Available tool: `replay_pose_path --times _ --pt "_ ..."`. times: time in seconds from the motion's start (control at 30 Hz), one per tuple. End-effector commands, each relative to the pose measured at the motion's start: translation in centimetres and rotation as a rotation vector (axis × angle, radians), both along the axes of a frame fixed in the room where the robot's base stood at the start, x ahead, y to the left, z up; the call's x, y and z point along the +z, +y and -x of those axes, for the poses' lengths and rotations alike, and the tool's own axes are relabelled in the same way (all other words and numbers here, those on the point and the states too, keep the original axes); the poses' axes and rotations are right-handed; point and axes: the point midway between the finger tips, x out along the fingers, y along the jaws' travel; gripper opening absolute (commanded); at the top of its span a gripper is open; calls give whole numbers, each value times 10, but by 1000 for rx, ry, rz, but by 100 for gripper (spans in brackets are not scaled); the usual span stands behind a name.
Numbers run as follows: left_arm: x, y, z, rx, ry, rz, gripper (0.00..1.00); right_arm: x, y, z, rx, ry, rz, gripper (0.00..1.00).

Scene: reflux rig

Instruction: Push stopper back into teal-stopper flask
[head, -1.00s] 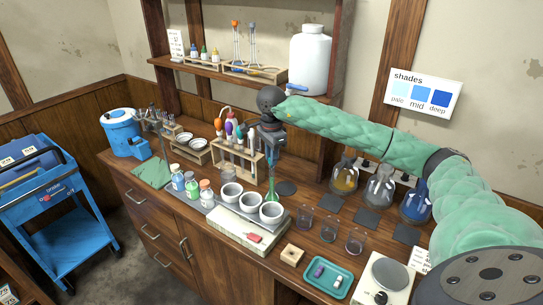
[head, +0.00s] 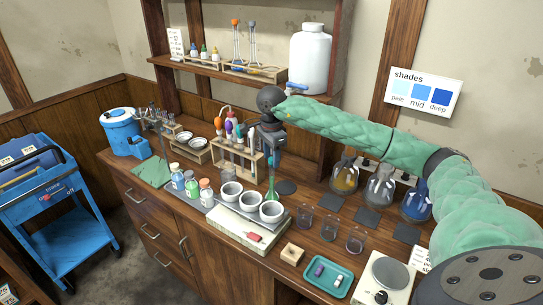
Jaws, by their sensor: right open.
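A slim green-teal flask (head: 271,194) stands upright on the bench, just behind the white cups. My right gripper (head: 273,163) points down over its neck, with the fingers at or around the top. The gripper is open. The stopper cannot be made out, because the fingers and wrist cover the top of the flask. I cannot tell whether the fingers touch it. My left gripper is not in view.
A wooden rack (head: 236,160) with coloured-top droppers stands close left of the gripper. White cups (head: 271,211) stand in front. Round flasks (head: 380,187) and small beakers (head: 329,228) are to the right. A teal tray (head: 345,269) lies at the front edge.

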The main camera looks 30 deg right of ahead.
Motion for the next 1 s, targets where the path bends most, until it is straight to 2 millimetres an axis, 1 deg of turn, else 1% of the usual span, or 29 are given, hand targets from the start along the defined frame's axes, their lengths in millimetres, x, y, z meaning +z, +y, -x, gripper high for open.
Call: replay_pose_path --times 0.17,0.27,0.5,0.63,0.8,1.0 --pt "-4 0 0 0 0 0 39 5 0 -1 0 -2 0 45" --pt "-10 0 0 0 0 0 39 16 0 -1 0 -4 0 45" --pt "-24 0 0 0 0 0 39 51 0 -1 1 -3 -1 45" --pt "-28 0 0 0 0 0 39 66 0 -1 0 -2 0 45" --pt "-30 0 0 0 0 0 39 76 0 0 0 0 0 45" --pt "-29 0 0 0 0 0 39 79 0 0 0 1 0 45"
